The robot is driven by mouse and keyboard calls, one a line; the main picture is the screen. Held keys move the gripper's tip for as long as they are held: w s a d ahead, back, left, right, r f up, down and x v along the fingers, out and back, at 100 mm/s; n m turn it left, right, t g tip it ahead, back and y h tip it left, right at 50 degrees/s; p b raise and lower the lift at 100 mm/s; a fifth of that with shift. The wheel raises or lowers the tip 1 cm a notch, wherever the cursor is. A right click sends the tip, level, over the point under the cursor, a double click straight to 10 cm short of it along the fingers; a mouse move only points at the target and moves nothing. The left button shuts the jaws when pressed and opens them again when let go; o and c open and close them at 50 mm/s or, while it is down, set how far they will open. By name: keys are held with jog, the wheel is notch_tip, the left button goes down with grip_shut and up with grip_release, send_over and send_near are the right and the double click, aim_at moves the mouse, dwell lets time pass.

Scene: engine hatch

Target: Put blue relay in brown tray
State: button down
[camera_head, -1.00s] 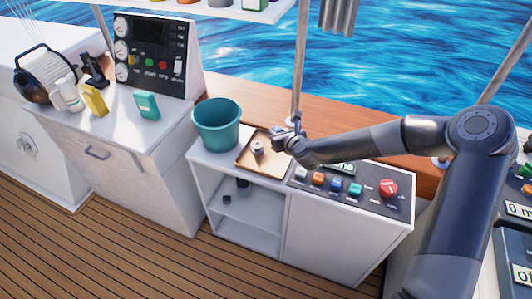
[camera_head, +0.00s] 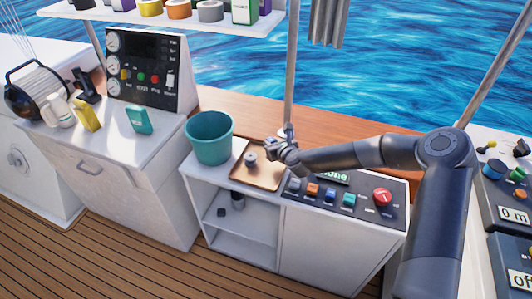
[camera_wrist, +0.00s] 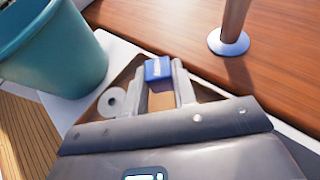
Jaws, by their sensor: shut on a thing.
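The blue relay (camera_wrist: 158,69) is held between the two fingers of my gripper (camera_wrist: 160,82) in the wrist view. The relay is over the brown tray (camera_wrist: 118,82); whether it touches the tray floor cannot be told. In the head view my gripper (camera_head: 274,148) is at the back right part of the brown tray (camera_head: 262,183), and the relay is too small to make out there. A grey round part with a hole (camera_head: 250,159) sits in the tray on the left; it also shows in the wrist view (camera_wrist: 112,101).
A teal bucket (camera_head: 209,138) stands just left of the tray. A panel with several coloured blocks and a red button (camera_head: 382,196) is to the right. A pole on a round base (camera_wrist: 229,41) rises behind the tray. The shelf below holds small dark items.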

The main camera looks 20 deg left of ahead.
jog(key=shift+a+f, duration=0.4)
jog(key=shift+a, duration=0.2)
jog(key=shift+a+f, duration=0.4)
jog(key=shift+a, duration=0.2)
jog(key=shift+f, duration=1.95)
jog(key=shift+f, duration=0.1)
jog(key=c, duration=1.2)
grip_release()
jog(key=shift+o, duration=0.2)
jog(key=v, duration=1.2)
